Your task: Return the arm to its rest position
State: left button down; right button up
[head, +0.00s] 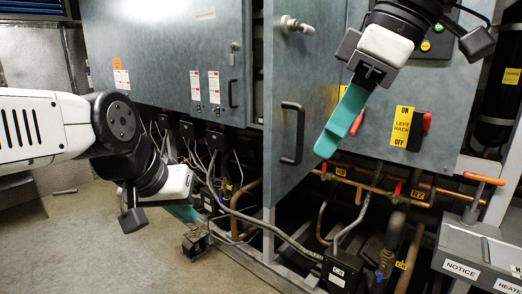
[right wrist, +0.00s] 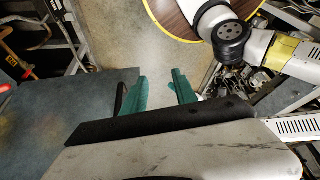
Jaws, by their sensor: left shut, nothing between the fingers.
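My left arm comes in from the left in the head view. It is bent downward, with its left gripper (head: 184,213) low over the concrete floor. Its teal fingers are shut and empty, partly hidden behind the wrist. My right arm comes in from the top right. Its right gripper (head: 328,148) points down and left in front of the grey cabinet, beside the black door handle. In the right wrist view the right gripper's (right wrist: 160,92) two teal fingers stand apart, with nothing between them.
The cabinet's open door (head: 300,100) has a black handle (head: 292,134). Pipes and valves (head: 380,190) run below. A grey NOTICE box (head: 470,245) stands lower right. Floor (head: 100,250) is clear lower left.

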jog(key=w+d+f+m+t+h, duration=0.1)
jog(key=w+f+m, duration=0.3)
jog(key=f, duration=0.5)
jog(key=w+d+f+m+t+h, duration=0.1)
jog(key=w+d+f+m+t, duration=0.2)
jog(key=f+m, duration=0.5)
jog(key=shift+w+d+f+m, duration=0.3)
jog(key=shift+w+d+f, duration=0.1)
jog(key=shift+f, duration=0.25)
jog(key=shift+a, duration=0.1)
